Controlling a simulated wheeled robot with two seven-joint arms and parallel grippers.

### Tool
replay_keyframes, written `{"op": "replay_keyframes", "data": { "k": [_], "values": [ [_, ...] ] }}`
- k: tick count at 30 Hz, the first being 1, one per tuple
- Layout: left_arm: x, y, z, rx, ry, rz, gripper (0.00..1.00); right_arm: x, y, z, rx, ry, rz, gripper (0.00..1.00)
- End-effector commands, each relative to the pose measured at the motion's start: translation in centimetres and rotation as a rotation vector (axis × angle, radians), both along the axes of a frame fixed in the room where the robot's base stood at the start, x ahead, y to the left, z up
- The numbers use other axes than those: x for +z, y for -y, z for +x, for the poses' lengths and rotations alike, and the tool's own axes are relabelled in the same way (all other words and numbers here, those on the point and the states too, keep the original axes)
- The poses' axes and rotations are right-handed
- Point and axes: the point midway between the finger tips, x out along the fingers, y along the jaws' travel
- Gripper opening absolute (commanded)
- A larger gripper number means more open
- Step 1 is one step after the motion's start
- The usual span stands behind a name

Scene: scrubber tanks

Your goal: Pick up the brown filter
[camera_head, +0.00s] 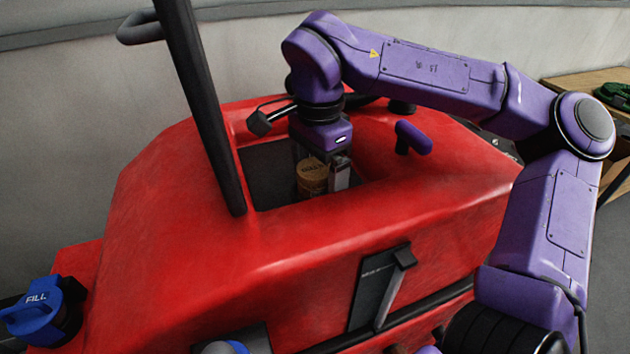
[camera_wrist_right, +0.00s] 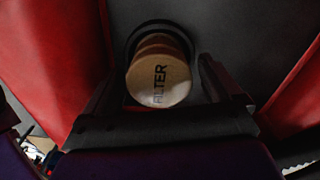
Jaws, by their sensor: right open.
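The brown filter (camera_head: 312,174) is a short cylinder standing in the dark recess (camera_head: 263,178) in the top of the red scrubber body. In the right wrist view the filter (camera_wrist_right: 158,82) shows its tan top with the lettering "FILTER", partly cut off. My right gripper (camera_head: 325,172) reaches down into the recess from above, with the filter between its fingers. In the right wrist view its fingers (camera_wrist_right: 158,90) are spread on both sides of the filter, with gaps visible. The lower part of the filter is hidden in the head view. My left gripper is not in view.
The red machine body (camera_head: 230,260) surrounds the recess closely. A black upright bar (camera_head: 205,110) stands just left of it. A purple knob (camera_head: 413,137) sits to the right. A blue fill cap (camera_head: 38,311) is at lower left, and a lever (camera_head: 393,288) is on the front.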

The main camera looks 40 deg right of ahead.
Motion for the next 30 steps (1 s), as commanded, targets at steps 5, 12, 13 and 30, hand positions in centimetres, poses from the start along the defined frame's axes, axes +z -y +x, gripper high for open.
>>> {"op": "replay_keyframes", "data": {
  "k": [5,12,13,30],
  "values": [
    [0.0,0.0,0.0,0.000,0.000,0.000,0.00,0.0,0.0,0.0,0.000,0.000,0.000,0.46],
    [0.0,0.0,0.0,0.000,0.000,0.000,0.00,0.0,0.0,0.0,0.000,0.000,0.000,0.26],
    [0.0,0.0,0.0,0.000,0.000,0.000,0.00,0.0,0.0,0.0,0.000,0.000,0.000,0.26],
    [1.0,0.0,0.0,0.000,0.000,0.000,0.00,9.1,0.0,0.0,-0.001,0.002,-0.002,0.26]
  ]
}}
